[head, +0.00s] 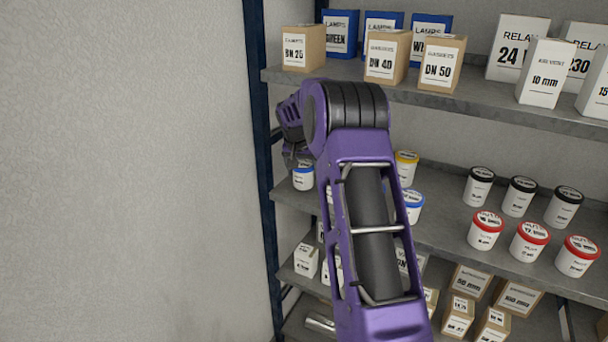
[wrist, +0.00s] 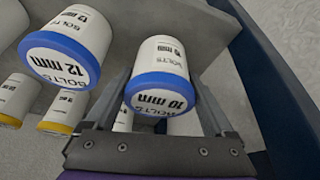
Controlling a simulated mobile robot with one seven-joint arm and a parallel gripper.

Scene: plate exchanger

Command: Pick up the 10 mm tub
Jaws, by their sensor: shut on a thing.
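The 10 mm tub (wrist: 160,92) is white with a blue lid and is labelled bolts. It sits between the two fingers of my gripper (wrist: 160,84) in the wrist view, and my gripper is shut on it. In the head view the tub (head: 303,179) shows below my gripper (head: 298,160) at the left end of the middle shelf. I cannot tell whether it touches the shelf. A similar blue-lidded 12 mm tub (wrist: 68,50) stands to its left in the wrist view.
Yellow-lidded tubs (wrist: 62,112) stand near in the wrist view. The shelf unit's dark blue upright (head: 262,150) is close to the left of my gripper. The upper shelf (head: 430,92) with boxes is above. Red-lidded tubs (head: 486,230) and black-lidded tubs (head: 519,196) stand to the right.

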